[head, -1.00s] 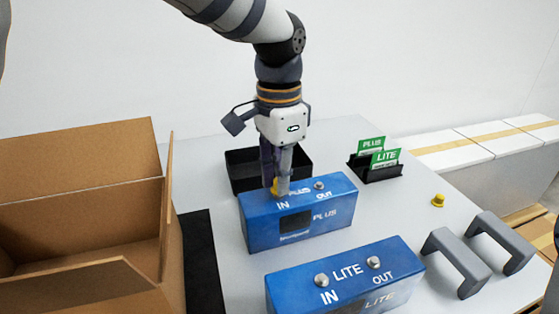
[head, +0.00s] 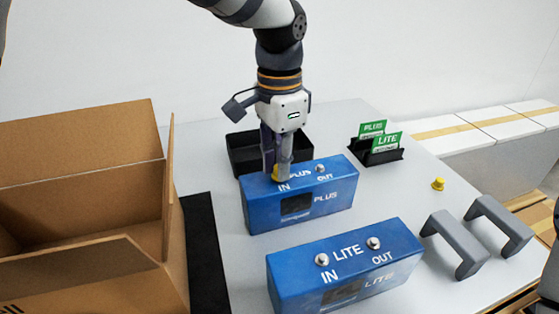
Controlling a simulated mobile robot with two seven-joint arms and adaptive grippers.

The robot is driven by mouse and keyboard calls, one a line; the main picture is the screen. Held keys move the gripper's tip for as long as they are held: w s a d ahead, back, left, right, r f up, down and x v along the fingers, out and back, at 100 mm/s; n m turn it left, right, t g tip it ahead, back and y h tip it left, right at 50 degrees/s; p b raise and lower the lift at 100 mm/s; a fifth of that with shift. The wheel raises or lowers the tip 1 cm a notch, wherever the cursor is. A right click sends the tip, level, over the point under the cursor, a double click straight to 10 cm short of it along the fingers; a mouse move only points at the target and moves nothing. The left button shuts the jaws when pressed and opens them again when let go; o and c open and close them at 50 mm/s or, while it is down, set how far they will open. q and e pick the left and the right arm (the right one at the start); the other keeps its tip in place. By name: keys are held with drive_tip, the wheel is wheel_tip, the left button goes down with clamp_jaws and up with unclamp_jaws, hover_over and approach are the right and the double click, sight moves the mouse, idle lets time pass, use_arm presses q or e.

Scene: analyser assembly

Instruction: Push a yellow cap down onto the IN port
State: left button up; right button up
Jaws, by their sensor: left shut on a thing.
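My left gripper (head: 277,174) points straight down at the IN end of the blue PLUS analyser (head: 333,201). It is shut on a yellow cap (head: 275,175), which is mostly hidden by the fingers. The cap is at the top of the PLUS box by its IN label; whether it is seated on the IN port cannot be seen. The PLUS OUT port (head: 320,168) is a bare metal knob. The blue LITE analyser (head: 300,275) stands nearer, with its IN port (head: 322,259) and OUT port (head: 374,243) bare. My right gripper is not in view.
Another yellow cap (head: 438,184) lies on the table at the right. A black tray (head: 243,157) is behind the PLUS box. A black card holder (head: 380,158) with green cards stands behind right. Grey handles (head: 457,247) are at the right, an open cardboard box (head: 80,185) at the left.

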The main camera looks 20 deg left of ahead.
use_arm(q)
drive_tip(key=shift+f, duration=0.35)
idle(0.7)
drive_tip(key=o, duration=0.7)
drive_tip(key=shift+o, duration=0.2)
drive_tip(key=shift+r, duration=0.1)
drive_tip(key=shift+r, duration=3.45)
